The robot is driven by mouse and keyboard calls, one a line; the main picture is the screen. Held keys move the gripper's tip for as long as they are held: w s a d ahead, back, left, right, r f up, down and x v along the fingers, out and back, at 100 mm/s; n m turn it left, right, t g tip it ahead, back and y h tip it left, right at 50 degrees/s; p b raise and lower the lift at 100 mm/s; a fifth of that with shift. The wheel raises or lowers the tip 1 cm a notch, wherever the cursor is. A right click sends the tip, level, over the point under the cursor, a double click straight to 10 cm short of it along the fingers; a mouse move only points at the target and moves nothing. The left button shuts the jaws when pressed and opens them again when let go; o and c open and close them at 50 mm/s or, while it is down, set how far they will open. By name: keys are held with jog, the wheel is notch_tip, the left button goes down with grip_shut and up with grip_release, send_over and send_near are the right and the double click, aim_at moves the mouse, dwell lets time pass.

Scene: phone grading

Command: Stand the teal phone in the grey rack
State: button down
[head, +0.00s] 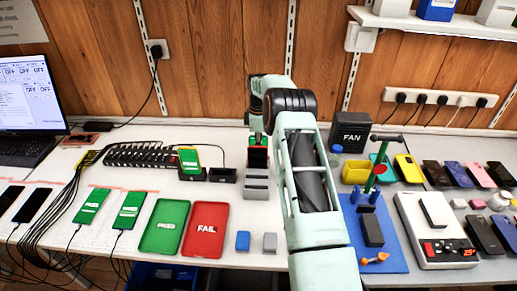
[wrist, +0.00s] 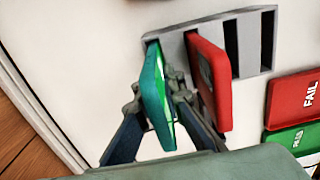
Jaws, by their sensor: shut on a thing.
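The teal phone (wrist: 152,88), with a bright green screen side, is on edge between the fingers of my gripper (wrist: 158,98) in the wrist view. My gripper is shut on it. The grey rack (wrist: 245,70) has several parallel slots. The phone's far end is at the rack's leftmost slot; I cannot tell how deep it sits. A red phone (wrist: 207,75) stands in the slot beside it, just right of my gripper. In the head view the rack (head: 257,182) stands left of my arm, which partly hides the area around the gripper.
Green PASS (head: 164,227) and red FAIL (head: 205,229) trays lie in front of the rack. A charging dock row with a green-screened phone (head: 189,158) is to its left. A blue mat (head: 390,258) with tools lies right of my arm. The rack's right slots look empty.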

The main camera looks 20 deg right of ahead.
jog(key=shift+f, duration=0.2)
jog(key=c, duration=2)
grip_release()
jog(key=shift+o, duration=0.2)
jog(key=shift+r+p, duration=1.6)
jog(key=shift+r, duration=1.95)
